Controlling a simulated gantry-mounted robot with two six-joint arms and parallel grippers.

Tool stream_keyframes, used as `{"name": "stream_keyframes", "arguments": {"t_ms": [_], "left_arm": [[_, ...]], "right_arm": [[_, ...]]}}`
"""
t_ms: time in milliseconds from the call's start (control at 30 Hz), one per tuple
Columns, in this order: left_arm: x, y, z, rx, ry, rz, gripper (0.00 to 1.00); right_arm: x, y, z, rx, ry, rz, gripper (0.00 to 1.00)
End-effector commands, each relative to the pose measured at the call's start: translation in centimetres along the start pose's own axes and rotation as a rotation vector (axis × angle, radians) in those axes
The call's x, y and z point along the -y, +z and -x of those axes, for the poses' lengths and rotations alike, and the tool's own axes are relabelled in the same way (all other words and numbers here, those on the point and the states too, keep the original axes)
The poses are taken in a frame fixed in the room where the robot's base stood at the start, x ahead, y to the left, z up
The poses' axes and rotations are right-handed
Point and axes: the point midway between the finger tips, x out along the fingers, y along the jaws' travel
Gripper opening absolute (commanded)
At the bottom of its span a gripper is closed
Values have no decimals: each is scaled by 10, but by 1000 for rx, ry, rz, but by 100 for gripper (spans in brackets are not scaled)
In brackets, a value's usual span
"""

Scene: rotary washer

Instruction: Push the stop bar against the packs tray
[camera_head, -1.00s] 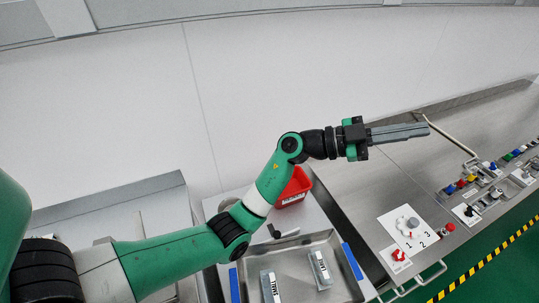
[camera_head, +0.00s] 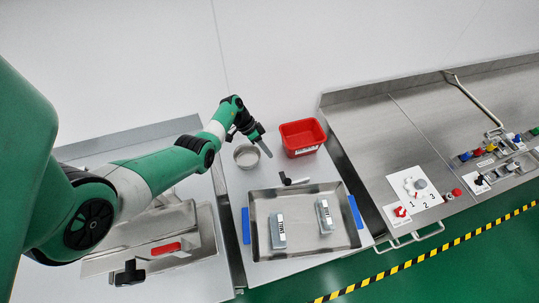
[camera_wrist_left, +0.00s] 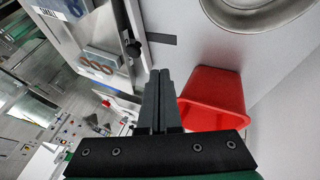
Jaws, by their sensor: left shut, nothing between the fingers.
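The packs tray (camera_head: 345,238) is a shallow metal tray with blue side handles, holding two packs (camera_head: 278,230) (camera_head: 325,216). A short bar with a black knob (camera_head: 287,180), which looks like the stop bar, lies along the tray's back edge. I cannot tell whether it touches the rim. The knob (camera_wrist_left: 133,48) also shows beside the tray in the left wrist view. My left gripper (camera_head: 267,154) is shut and empty, above the table behind the bar, between the bowl and the red bin. Its closed fingers (camera_wrist_left: 160,76) point towards the table. My right gripper is not in view.
A red bin (camera_head: 302,138) stands right of my left gripper and a round metal bowl (camera_head: 246,157) left of it. A control panel (camera_head: 414,190) with knobs lies to the right. A metal unit with a red handle (camera_head: 166,248) is at the left.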

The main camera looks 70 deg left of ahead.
Motion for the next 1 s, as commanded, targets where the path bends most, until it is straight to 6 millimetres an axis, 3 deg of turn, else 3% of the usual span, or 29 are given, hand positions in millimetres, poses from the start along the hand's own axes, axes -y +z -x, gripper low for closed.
{"name": "stream_keyframes", "arguments": {"t_ms": [33, 333, 400, 600, 1000], "left_arm": [[2, 2, -16, 2, 3, -1, 0], [2, 2, -82, 1, 1, -3, 0], [-14, 0, -80, 1, 1, -5, 0], [-31, 2, -93, -1, 0, -3, 0], [-33, 2, -95, -2, -1, -1, 0]], "right_arm": [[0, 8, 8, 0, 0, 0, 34], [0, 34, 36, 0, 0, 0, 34], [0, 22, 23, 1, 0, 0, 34], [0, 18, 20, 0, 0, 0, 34], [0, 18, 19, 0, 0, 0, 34]]}}
